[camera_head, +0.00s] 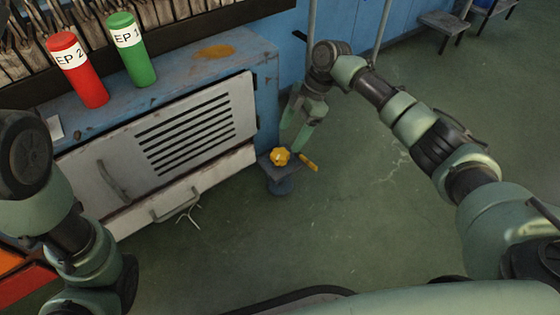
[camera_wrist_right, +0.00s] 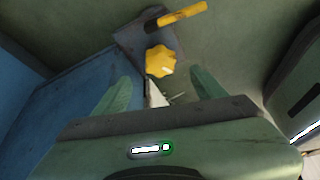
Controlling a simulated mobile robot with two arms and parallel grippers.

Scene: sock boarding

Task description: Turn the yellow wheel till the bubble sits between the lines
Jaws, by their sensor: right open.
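The yellow wheel (camera_head: 281,156) is a small lobed knob on a dark grey foot (camera_head: 281,186) at the corner of the blue cabinet. In the right wrist view the wheel (camera_wrist_right: 161,61) lies ahead of my fingertips, between their lines. My right gripper (camera_head: 296,123) is open and empty, pointing down just above the wheel, apart from it as far as I can tell. A yellow bar (camera_head: 309,162) with a dark end lies beside the wheel; it also shows in the right wrist view (camera_wrist_right: 182,14). No bubble or lines can be made out. My left gripper is out of view.
The blue cabinet (camera_head: 266,98) with a white vented front (camera_head: 199,125) stands left of the wheel. A red can (camera_head: 78,72) and a green can (camera_head: 133,52) stand on it. The green floor (camera_head: 370,215) right of the wheel is clear.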

